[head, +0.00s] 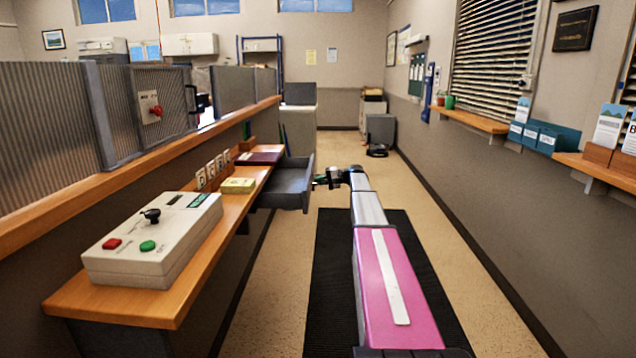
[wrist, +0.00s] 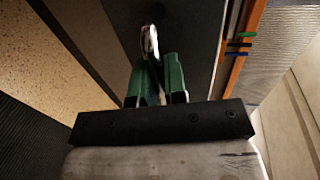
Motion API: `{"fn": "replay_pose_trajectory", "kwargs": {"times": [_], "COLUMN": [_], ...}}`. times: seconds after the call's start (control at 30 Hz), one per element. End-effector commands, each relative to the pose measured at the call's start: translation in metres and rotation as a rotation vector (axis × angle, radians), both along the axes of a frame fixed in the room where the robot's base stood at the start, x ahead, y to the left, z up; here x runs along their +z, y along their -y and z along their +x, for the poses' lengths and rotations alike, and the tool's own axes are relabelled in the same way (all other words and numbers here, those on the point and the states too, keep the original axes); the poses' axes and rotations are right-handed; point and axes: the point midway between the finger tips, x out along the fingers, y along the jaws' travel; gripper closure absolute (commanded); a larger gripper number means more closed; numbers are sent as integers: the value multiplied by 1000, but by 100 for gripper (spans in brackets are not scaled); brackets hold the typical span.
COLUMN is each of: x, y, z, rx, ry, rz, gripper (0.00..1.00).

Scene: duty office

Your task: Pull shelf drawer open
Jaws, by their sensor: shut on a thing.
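The grey shelf drawer (head: 283,190) sticks out from under the wooden shelf (head: 225,203) in the head view, with its open top and inside showing. My gripper (head: 319,181) is at the drawer's front, at the end of my outstretched arm. In the wrist view its green fingers (wrist: 158,80) are shut on a pale metal handle (wrist: 150,42) on the dark drawer front (wrist: 180,35). The fingers hide part of the handle.
A control box (head: 155,240) with a black lever and red and green buttons stands on the near shelf. A yellow pad (head: 238,186) and a dark red folder (head: 259,158) lie farther along. A black mat (head: 330,290) covers the aisle floor. The right wall carries ledges with leaflets.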

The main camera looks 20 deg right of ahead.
Motion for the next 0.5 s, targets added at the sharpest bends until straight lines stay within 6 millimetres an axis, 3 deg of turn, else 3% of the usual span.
{"fn": "replay_pose_trajectory", "kwargs": {"times": [0.03,0.1,0.5], "x": [0,0,2], "y": [0,0,9], "z": [0,0,-3], "rx": [-1,-1,-1], "ry": [0,0,0], "rz": [-1,-1,0], "gripper": [78,64,64]}}
